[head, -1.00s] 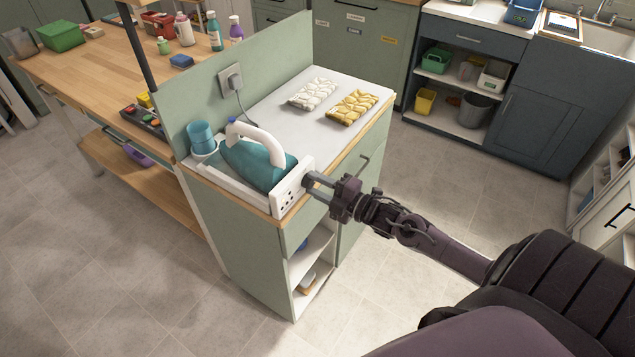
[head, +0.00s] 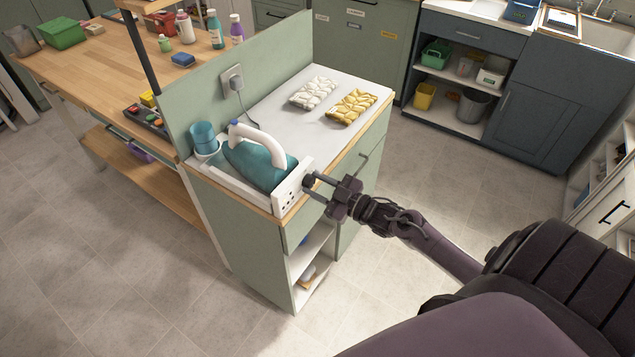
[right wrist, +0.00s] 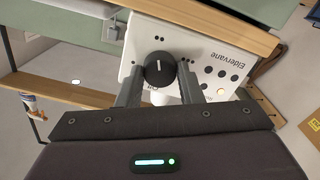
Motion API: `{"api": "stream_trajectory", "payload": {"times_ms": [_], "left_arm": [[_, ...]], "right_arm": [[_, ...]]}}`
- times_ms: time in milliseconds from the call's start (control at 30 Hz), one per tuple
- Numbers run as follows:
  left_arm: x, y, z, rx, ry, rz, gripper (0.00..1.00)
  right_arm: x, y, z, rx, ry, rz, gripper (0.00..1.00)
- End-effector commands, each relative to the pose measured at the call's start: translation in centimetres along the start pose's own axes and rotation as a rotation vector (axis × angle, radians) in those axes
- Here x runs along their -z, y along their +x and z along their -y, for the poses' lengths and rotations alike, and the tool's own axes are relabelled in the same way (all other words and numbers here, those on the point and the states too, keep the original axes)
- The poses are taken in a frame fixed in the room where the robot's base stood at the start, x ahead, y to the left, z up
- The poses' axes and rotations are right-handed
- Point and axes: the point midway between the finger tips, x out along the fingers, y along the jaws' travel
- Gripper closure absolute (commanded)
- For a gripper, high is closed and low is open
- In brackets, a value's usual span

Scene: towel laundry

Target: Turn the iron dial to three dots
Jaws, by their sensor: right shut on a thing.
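The teal and white iron (head: 258,158) rests in a white stand on the counter. The stand's white front panel (head: 294,190) faces my right arm. In the right wrist view the panel (right wrist: 208,60) has the word Eldervane, several black dots and a lit orange lamp (right wrist: 221,91). The black round dial (right wrist: 159,70) carries a white pointer line that points up in that view, with small dot marks near it. My right gripper (right wrist: 159,82) is shut on the dial, one finger on each side. It also shows at the panel in the head view (head: 312,187). My left gripper is not in view.
A blue cup (head: 203,138) stands behind the iron. Floor in front is free.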

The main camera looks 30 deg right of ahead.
Motion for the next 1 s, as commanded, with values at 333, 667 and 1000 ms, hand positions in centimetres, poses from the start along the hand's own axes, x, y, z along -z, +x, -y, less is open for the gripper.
{"api": "stream_trajectory", "payload": {"times_ms": [333,667,1000], "left_arm": [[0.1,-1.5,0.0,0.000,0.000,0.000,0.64],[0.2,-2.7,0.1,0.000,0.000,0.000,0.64],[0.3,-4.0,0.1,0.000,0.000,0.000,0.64]], "right_arm": [[0.0,0.0,0.0,-0.002,0.330,0.004,0.90],[0.0,0.0,0.0,-0.001,0.645,0.003,0.90],[0.1,0.0,0.1,-0.001,0.968,0.003,0.90]]}}
